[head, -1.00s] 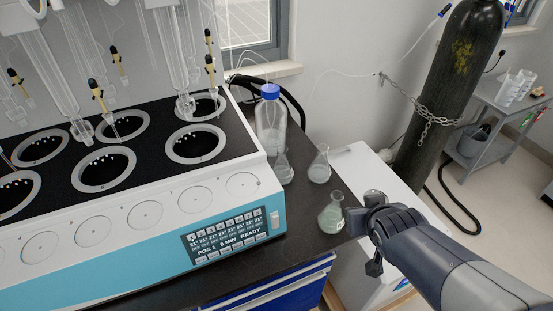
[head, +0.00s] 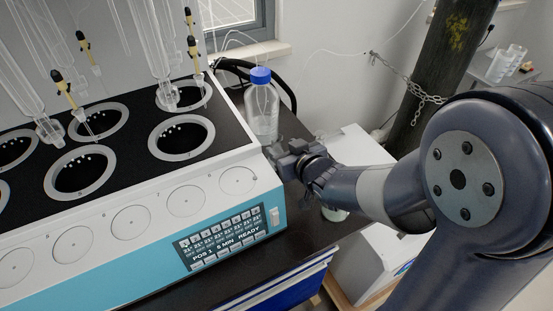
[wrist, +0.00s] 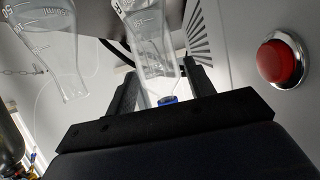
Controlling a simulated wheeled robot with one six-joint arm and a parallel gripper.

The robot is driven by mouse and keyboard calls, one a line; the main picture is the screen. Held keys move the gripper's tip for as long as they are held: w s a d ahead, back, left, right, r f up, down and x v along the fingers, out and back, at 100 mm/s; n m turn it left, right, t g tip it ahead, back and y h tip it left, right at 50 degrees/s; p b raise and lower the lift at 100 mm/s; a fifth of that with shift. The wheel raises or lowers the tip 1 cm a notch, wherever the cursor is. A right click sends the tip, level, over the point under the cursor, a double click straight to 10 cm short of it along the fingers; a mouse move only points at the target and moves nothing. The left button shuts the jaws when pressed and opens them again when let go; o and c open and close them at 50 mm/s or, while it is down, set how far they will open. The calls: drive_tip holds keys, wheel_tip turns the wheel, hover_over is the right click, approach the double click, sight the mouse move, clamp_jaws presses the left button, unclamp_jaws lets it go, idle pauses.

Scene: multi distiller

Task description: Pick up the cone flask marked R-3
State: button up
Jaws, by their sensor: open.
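In the wrist view, tilted and upside down, one clear graduated cone flask (wrist: 150,45) shows between and just beyond the fingers of my open gripper (wrist: 160,75). I cannot tell whether they touch it. A second cone flask (wrist: 52,40) is at the upper left, outside the fingers. In the head view my gripper (head: 282,158) is beside the distiller's right end, hiding the flask there. The lower part of another flask (head: 335,214) shows beneath my arm. No R-3 mark is readable on any flask.
The blue-capped bottle (head: 262,108) stands just behind my gripper; its cap (wrist: 168,100) shows in the wrist view. The white and blue distiller (head: 215,190) is close on the left. Its red button (wrist: 282,62) is in the wrist view. A chained gas cylinder (head: 440,70) stands behind.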

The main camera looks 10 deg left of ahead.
sight(279, 143)
drive_tip(key=shift+x, duration=2.85)
drive_tip(key=shift+w+d+r, duration=0.1)
drive_tip(key=shift+d, duration=0.05)
drive_tip(key=shift+c, duration=0.4)
clamp_jaws()
